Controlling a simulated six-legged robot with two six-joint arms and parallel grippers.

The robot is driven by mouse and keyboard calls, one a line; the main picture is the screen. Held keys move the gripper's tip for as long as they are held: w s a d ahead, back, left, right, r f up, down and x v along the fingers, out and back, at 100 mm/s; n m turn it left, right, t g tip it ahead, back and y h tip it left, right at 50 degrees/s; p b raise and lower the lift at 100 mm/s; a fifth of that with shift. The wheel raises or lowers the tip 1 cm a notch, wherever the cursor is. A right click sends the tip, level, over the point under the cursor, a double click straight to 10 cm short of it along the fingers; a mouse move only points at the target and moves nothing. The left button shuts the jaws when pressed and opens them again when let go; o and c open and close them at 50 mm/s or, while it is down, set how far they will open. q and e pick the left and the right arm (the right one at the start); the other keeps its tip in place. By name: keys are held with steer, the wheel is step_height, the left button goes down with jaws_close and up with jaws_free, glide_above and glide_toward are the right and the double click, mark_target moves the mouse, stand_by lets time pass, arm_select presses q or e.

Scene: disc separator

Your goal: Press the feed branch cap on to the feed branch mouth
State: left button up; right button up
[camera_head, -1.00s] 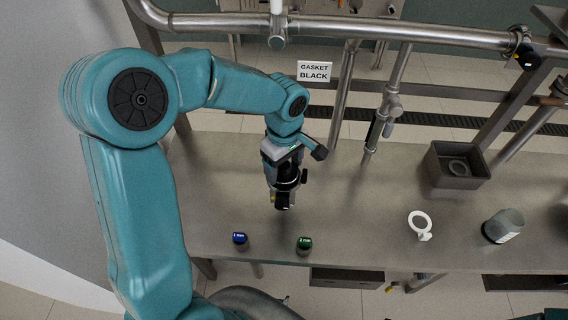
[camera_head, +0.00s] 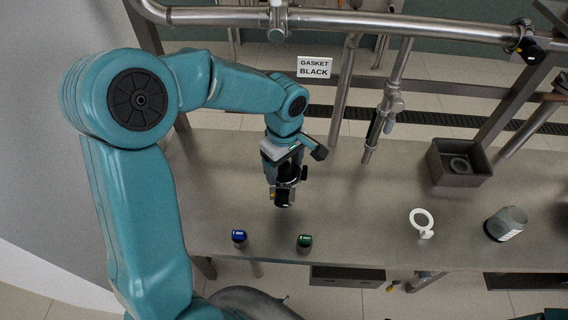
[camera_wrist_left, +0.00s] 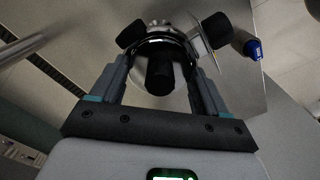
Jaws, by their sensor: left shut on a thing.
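My left gripper (camera_head: 284,184) is above the metal table, left of its middle, with its fingers pointing down. The left wrist view shows its two fingers (camera_wrist_left: 160,80) closed around a dark round piece with a black cylindrical stub (camera_wrist_left: 160,70). I take this piece to be the feed branch cap. Beyond it are a shiny metal fitting (camera_wrist_left: 154,27) and black knobs (camera_wrist_left: 215,29). The fingers and held piece partly hide the fitting, and I cannot tell whether it touches the piece. I cannot pick out the feed branch mouth for certain. My right gripper is not in view.
A blue-capped bottle (camera_head: 239,237) and a green-capped bottle (camera_head: 304,242) stand near the front edge. A white ring with a stand (camera_head: 422,220), a grey jar (camera_head: 506,223) and a dark open box (camera_head: 436,165) are on the right. Steel pipes (camera_head: 340,95) rise behind the table.

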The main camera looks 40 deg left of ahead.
arm_select(q)
steer(key=shift+f, duration=0.4)
steer(key=o, duration=1.4)
step_height(320, 180, up, 20)
steer(key=p, duration=0.3)
steer(key=shift+r+p, duration=0.15)
steer(key=shift+p, duration=0.2)
steer(key=shift+w, duration=0.1)
